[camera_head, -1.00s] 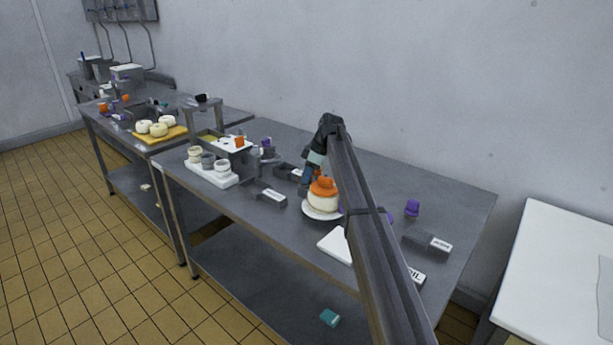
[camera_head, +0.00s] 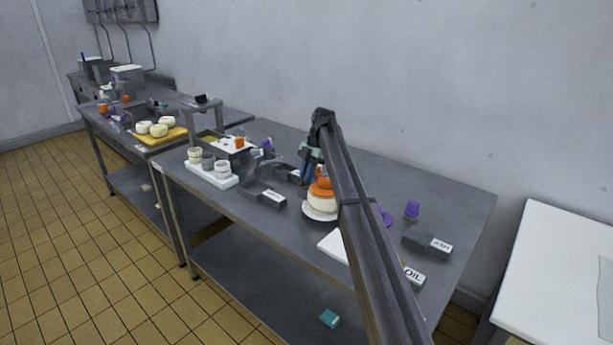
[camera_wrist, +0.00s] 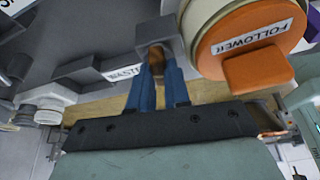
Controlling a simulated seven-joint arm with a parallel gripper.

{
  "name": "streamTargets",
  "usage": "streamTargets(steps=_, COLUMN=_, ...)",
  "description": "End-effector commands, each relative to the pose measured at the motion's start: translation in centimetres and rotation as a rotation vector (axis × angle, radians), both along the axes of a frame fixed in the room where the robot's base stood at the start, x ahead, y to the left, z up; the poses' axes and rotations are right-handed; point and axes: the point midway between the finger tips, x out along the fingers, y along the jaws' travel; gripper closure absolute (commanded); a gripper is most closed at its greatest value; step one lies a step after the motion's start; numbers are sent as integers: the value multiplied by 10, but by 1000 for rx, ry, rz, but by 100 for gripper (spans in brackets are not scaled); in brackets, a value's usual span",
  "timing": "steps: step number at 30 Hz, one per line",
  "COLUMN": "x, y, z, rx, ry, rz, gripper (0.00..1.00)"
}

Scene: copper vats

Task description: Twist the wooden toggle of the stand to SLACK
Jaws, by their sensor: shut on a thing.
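The wooden toggle (camera_wrist: 156,55) is a small brown piece, seen in the wrist view at a grey housing (camera_wrist: 150,28) that looks like part of the stand. My gripper (camera_wrist: 158,72) has its two blue fingers closed on the toggle from either side, and they hide much of it. No SLACK mark is legible, and I cannot tell the toggle's setting. In the head view my gripper (camera_head: 307,178) is low over the table, just behind the orange-topped round block. The toggle is hidden there.
The orange disc labelled FOLLOWER (camera_wrist: 252,40) is close to the right of my fingers; it also shows on a white block (camera_head: 321,202) in the head view. A grey box labelled WASTE (camera_head: 264,194) stands to the left. The table's back right (camera_head: 440,195) is mostly clear.

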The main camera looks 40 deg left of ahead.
Motion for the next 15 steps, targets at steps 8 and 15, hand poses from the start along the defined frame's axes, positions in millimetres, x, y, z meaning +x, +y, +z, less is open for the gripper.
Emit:
streamTargets(steps=8, x=1, y=1, z=0, rx=1, ry=-2, rz=112, gripper=100)
streamTargets(steps=15, x=1, y=1, z=0, rx=1, ry=-2, rz=146, gripper=100)
